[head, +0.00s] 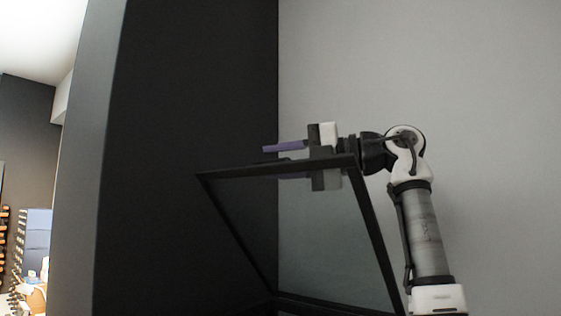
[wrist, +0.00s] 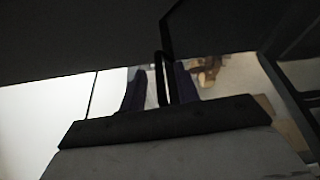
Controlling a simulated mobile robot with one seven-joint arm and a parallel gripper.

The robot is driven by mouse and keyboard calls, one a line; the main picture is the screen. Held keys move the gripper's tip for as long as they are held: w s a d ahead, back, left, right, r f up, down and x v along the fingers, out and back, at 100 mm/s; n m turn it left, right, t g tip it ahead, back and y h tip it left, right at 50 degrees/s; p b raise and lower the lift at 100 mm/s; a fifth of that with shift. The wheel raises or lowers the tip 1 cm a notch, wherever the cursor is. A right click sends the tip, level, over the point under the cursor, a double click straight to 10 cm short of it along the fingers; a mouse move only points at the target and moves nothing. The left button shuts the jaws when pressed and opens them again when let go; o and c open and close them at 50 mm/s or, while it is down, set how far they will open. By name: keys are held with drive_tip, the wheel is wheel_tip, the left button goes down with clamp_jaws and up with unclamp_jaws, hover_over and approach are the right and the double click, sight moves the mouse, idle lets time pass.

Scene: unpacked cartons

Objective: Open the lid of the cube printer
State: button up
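The lid (head: 375,235) is a clear pane in a black frame, raised and steeply tilted in the head view. The rest of the printer is below the picture and cannot be seen. My gripper (head: 273,163) is at the lid's upper edge, with its purple fingers pointing left. One finger is above the frame bar and the other is below it, seen behind the pane. In the wrist view, a thin dark bar, apparently the lid's edge, runs between the spread fingers of my gripper (wrist: 160,69). A gap shows on the left finger's side; contact on the right cannot be told.
A tall dark wall panel (head: 190,90) stands behind the lid on the left, and a plain grey wall (head: 480,100) is behind my arm. Shelves with small items (head: 35,255) show at the far left. The space above the lid looks clear.

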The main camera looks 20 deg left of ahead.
drive_tip(key=shift+c, duration=0.4)
clamp_jaws()
drive_tip(key=shift+w+d+r+m+y, duration=0.15)
drive_tip(key=shift+w+d+r+m, duration=0.1)
drive_tip(key=shift+w+r+m, duration=0.3)
drive_tip(key=shift+w+d+r+m+y, duration=0.2)
drive_tip(key=shift+w+d+r+m, duration=0.1)
drive_tip(key=shift+w, duration=0.45)
drive_tip(key=shift+w+d+r+m+y, duration=0.15)
drive_tip(key=shift+w+d+r+m, duration=0.2)
drive_tip(key=shift+w, duration=0.3)
drive_tip(key=shift+a, duration=0.1)
drive_tip(key=shift+o, duration=0.4)
unclamp_jaws()
drive_tip(key=shift+s, duration=0.15)
